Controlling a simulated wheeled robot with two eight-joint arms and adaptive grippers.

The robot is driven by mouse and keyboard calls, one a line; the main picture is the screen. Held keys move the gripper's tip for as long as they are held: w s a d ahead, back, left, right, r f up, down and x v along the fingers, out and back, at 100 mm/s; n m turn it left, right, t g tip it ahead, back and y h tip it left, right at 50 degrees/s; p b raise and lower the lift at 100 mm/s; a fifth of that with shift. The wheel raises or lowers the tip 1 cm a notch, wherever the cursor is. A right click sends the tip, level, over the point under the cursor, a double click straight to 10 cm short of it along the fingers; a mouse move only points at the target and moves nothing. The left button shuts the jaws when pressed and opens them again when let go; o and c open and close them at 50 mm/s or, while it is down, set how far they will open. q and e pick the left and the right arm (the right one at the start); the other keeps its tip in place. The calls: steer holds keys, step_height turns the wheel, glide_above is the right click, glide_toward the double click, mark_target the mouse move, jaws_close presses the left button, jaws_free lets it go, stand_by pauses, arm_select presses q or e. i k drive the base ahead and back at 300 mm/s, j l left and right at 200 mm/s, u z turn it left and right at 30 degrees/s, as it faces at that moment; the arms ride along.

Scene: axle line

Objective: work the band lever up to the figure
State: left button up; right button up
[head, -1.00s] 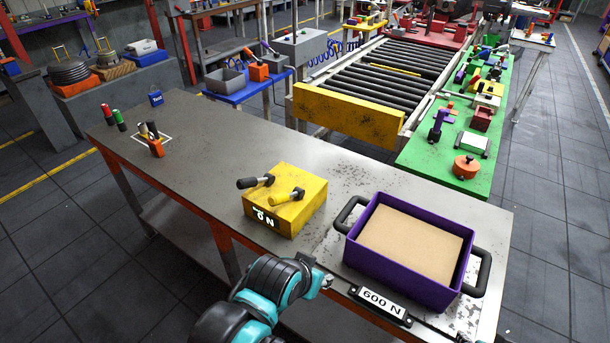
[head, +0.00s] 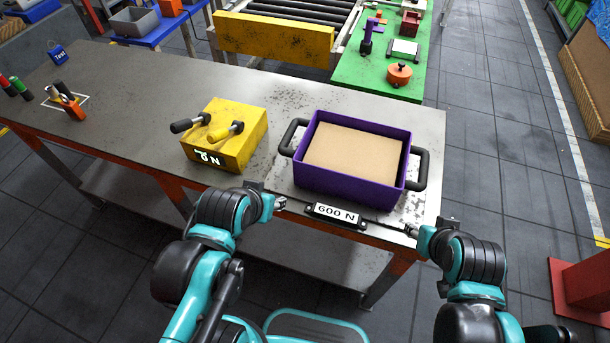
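A yellow box (head: 243,134) on the workbench carries two levers, one with a black grip (head: 185,125) and one with a yellow grip (head: 220,132). A small display (head: 209,159) on its front reads about 0 N; its first mark is unclear. Which lever is the band lever I cannot tell. My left gripper (head: 281,204) is at the front edge, left of the plate and apart from the levers. My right gripper (head: 410,230) is right of the plate. Both fingertips are too small to read.
The purple bin (head: 313,181) with black side handles holds a flat tan block (head: 352,158). An orange holder with tools (head: 74,108) and a small blue block (head: 58,52) stand at the left. A roller conveyor and green table (head: 378,75) lie behind. The bench's middle left is clear.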

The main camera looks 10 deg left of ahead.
mark_target(219, 135)
steer(key=k+j+u, duration=0.15)
steer(key=j, duration=0.7)
steer(key=j+u, duration=0.15)
steer(key=j, duration=0.7)
